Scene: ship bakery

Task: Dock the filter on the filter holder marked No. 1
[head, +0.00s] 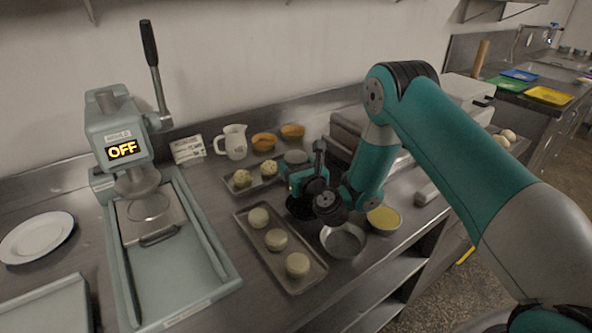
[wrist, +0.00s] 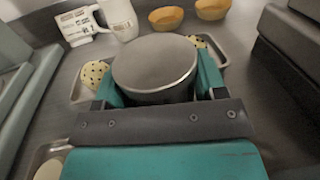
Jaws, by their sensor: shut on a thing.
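My gripper (head: 303,168) is shut on a round, dark-sided piece with a flat grey top, a metal cup or puck. In the wrist view this grey-topped piece (wrist: 155,65) sits upright between the two teal fingers (wrist: 160,95). In the head view its grey top (head: 296,157) shows just beyond the fingers, over the back pastry tray. I cannot tell whether it touches the tray. I see nothing clearly recognisable as a filter, and no holder marked No. 1. A pale green press (head: 122,150) with a raised black-handled lever stands at the left; its display reads OFF.
A front tray (head: 310,285) holds three plain pastries; the back tray (head: 230,192) holds speckled ones. A label card (head: 187,150), white jug (head: 235,141) and orange bowls (head: 264,141) stand near the wall. A metal bowl (head: 343,240) and yellow-filled bowl (head: 384,219) are beside my arm. A plate (head: 37,237) lies left.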

